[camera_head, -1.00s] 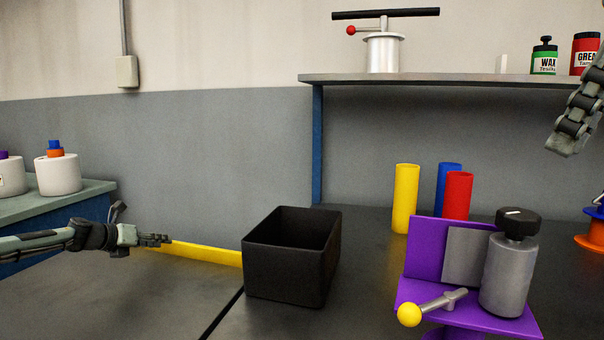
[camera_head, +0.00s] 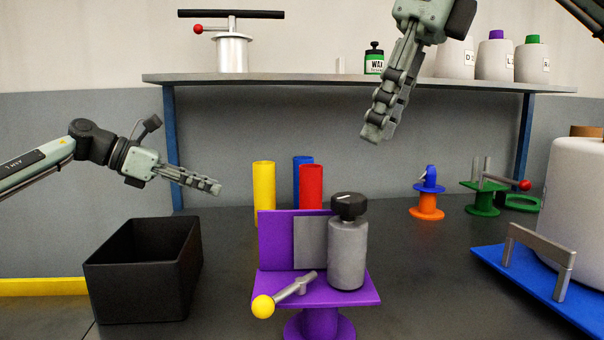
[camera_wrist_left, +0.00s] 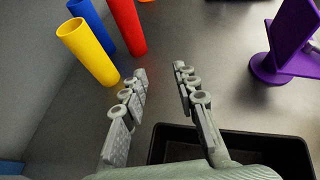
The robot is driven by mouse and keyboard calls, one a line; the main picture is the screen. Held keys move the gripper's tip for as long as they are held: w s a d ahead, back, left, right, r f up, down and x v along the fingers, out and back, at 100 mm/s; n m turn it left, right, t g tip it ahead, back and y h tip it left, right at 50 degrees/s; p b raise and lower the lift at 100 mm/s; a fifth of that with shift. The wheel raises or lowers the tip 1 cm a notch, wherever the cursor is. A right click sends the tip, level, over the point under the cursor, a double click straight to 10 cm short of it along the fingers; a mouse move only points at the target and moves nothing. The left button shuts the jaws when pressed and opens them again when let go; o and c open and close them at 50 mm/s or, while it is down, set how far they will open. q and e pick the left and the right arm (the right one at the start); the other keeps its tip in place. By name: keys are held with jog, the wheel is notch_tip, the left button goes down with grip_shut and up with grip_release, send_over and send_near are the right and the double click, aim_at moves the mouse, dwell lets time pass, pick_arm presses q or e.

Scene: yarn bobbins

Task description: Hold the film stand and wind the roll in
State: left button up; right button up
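The purple film stand (camera_head: 274,246) stands on the dark table at the front centre in the head view. It bears a grey roll (camera_head: 347,255) with a black knob (camera_head: 348,206), a grey sheet (camera_head: 309,243) against its back plate, and a crank with a yellow ball (camera_head: 263,306). Part of the stand shows at the right of the left wrist view (camera_wrist_left: 290,40). My left gripper (camera_head: 218,187) is open and empty, left of the stand and above the black bin. My right gripper (camera_head: 374,135) hangs above and behind the stand, touching nothing; its finger gap is unclear.
A black open bin (camera_head: 135,290) stands left of the stand. Yellow (camera_head: 264,190), blue (camera_head: 303,160) and red (camera_head: 311,187) tubes stand behind it. A blue base (camera_head: 530,285) with a large white bobbin (camera_head: 578,210) is at right. A shelf (camera_head: 300,82) crosses above.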

pick_arm(q)
jog(key=s+d+r+m+g+y, duration=0.1)
jog(key=s+d+r+m+g, duration=0.2)
jog(key=d, duration=0.4)
jog(key=s+d+r+m+g+y, duration=0.1)
jog(key=s+d+r+m, duration=0.25)
jog(key=d, duration=0.35)
jog(key=n+g+y, duration=0.1)
jog(key=n+y, duration=0.1)
jog(key=y, duration=0.6)
send_over(310, 210)
jog(key=shift+a+f, duration=0.3)
jog(key=shift+a, duration=0.05)
jog(key=shift+f, duration=0.3)
jog(key=shift+w+d+f, duration=0.1)
jog(key=shift+d+f, duration=0.1)
jog(key=shift+f, duration=0.95)
jog(key=shift+s+d+f, duration=0.1)
jog(key=shift+d+f, duration=0.05)
jog(key=shift+f, duration=1)
jog(key=shift+w+d+f, duration=0.1)
jog(key=shift+d+f, duration=0.1)
jog(key=shift+f, duration=0.95)
grip_shut()
